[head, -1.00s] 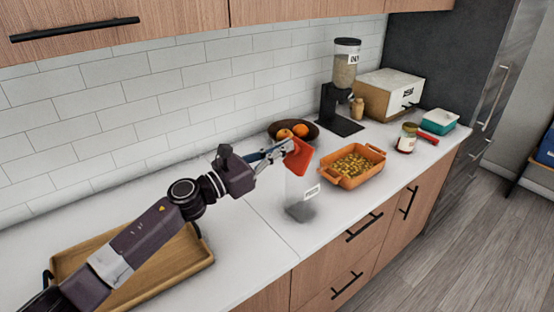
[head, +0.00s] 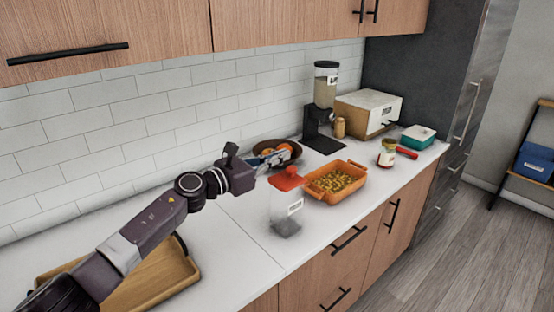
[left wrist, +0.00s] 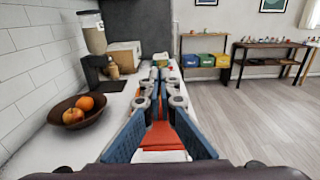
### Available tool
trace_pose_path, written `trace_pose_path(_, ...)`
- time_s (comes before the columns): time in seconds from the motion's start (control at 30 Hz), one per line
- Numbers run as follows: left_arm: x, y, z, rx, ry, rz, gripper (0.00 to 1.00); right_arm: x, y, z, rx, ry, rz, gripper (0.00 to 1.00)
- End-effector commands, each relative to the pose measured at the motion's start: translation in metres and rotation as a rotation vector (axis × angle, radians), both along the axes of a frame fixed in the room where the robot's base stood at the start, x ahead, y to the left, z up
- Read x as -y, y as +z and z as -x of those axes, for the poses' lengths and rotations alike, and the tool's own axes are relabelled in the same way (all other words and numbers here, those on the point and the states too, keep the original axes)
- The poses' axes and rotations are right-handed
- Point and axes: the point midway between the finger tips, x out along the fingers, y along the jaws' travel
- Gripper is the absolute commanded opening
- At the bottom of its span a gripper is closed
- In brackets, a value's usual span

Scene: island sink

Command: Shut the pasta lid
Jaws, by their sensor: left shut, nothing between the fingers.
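The pasta container (head: 285,215) is a clear, tall canister with a white label and dark contents low inside. It stands upright on the counter. Its red lid (head: 288,179) lies about level across the top and looks down on the rim; a tiny gap could not be made out. My left gripper (head: 276,157) is shut and empty, just above and behind the lid. In the left wrist view the red lid (left wrist: 162,136) shows below my blue-padded fingers (left wrist: 159,88). I cannot tell whether they touch it. My right gripper is out of view.
An orange dish of pasta (head: 337,184) stands right of the container. A fruit bowl (head: 262,149) is behind my gripper. A dispenser (head: 323,115), box (head: 370,113), jar (head: 387,153) and teal dish (head: 418,138) stand farther right. A wooden tray (head: 165,278) lies front left.

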Motion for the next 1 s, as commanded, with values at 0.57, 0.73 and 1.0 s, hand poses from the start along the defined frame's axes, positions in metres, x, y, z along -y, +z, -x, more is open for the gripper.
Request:
trace_pose_path(0.57, 0.022, -0.004, -0.019, -0.090, 0.001, -0.136, 0.00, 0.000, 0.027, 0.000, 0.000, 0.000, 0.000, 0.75)
trace_pose_path(0.73, 0.028, -0.011, -0.023, -0.152, 0.001, -0.220, 0.00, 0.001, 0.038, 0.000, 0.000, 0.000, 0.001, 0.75)
trace_pose_path(1.0, 0.034, -0.020, -0.027, -0.215, 0.002, -0.298, 0.00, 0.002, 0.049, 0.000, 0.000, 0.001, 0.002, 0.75)
